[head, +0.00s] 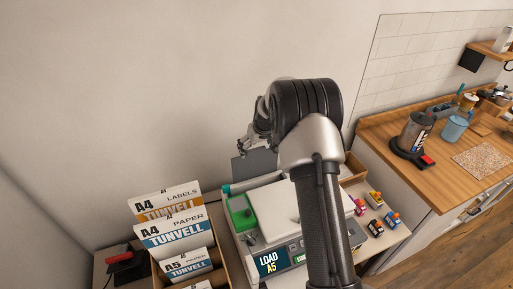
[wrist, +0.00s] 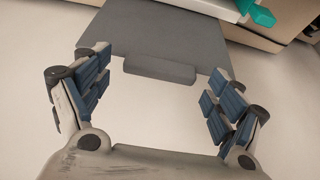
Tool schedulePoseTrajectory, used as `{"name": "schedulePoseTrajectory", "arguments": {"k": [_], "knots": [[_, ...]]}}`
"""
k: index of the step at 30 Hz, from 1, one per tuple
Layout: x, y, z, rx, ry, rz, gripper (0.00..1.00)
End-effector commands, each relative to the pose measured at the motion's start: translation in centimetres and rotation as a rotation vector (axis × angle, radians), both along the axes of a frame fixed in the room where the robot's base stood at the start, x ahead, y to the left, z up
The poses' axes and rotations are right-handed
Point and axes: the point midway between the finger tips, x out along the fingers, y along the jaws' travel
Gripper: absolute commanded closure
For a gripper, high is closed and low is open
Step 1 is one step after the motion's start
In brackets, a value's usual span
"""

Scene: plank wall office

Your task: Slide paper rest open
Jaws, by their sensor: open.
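The paper rest is a flat grey panel (head: 254,166) standing up behind the printer (head: 280,212) in the head view. It also fills the top middle of the wrist view (wrist: 150,30), with a raised grey tab (wrist: 160,69) at its near edge. My gripper (wrist: 160,80) is open and empty. Its blue-padded fingers stand left and right of the tab, apart from it. In the head view my gripper (head: 246,144) is just above the panel, partly hidden by my wrist. My arm hides part of the printer.
Boxes of A4 and A5 paper and labels (head: 172,232) stand left of the printer. Small colourful toys (head: 376,228) lie to the right. A wooden counter (head: 430,180) holds a kettle (head: 414,132). The wall is close behind.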

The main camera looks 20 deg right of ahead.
Motion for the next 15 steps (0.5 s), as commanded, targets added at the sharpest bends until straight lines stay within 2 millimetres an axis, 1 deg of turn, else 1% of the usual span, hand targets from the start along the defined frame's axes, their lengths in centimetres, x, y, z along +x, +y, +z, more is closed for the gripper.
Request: {"name": "schedulePoseTrajectory", "arguments": {"k": [5, 9, 15], "knots": [[-0.9, -0.1, 2.6, -0.001, -0.004, 0.000, 0.13], [-2.1, -0.1, 5.5, -0.002, -0.005, -0.001, 0.13], [-3.6, 0.0, 9.0, -0.001, -0.004, -0.001, 0.13]]}}
